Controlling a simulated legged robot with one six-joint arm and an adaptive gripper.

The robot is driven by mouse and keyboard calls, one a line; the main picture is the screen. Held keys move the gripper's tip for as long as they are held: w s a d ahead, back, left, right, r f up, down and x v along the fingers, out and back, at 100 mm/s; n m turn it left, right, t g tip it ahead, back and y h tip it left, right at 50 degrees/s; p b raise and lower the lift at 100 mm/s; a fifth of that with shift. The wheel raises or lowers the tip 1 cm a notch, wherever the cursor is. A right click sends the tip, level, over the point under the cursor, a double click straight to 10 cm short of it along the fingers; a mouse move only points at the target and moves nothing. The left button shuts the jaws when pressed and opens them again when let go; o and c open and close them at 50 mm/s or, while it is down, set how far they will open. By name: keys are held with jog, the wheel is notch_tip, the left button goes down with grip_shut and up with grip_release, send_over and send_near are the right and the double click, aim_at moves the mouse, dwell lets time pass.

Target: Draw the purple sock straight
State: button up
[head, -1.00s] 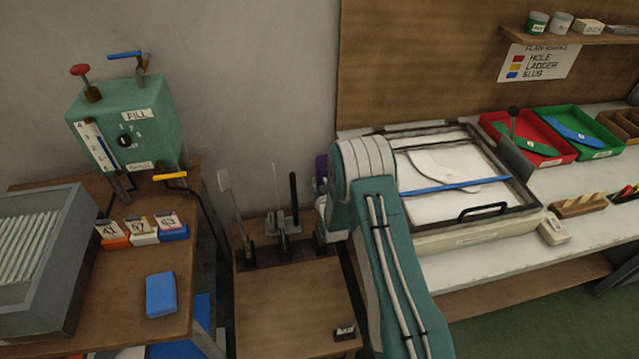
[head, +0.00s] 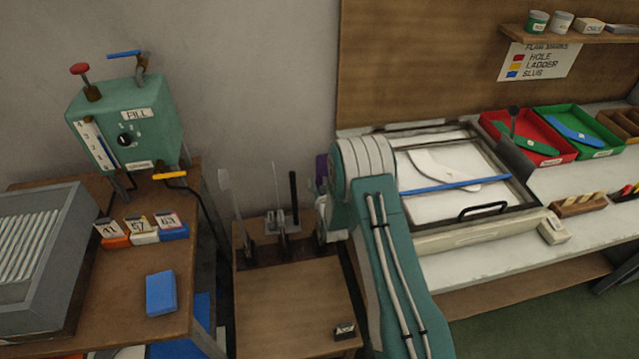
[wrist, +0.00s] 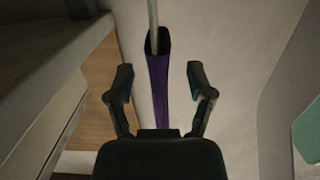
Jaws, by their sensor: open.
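The purple sock (wrist: 158,90) shows in the wrist view as a long narrow strip with a dark upper end, in line with a pale rod (wrist: 153,14) above it. My gripper (wrist: 160,78) is open, with one finger on each side of the sock and a gap to it on both sides. The sock's lower end is hidden behind the gripper body. In the head view only a small purple patch (head: 321,168) shows beside my arm, which hides the rest of the sock and most of my gripper.
A small wooden table (head: 290,305) with upright levers stands left of my arm. A white bench (head: 590,225) to the right carries a framed board (head: 420,218), a red tray (head: 558,157) and a green tray (head: 612,140). A teal tank (head: 150,150) stands on the left table.

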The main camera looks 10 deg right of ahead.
dwell(0.3)
jog(key=s, duration=0.9)
dwell(0.4)
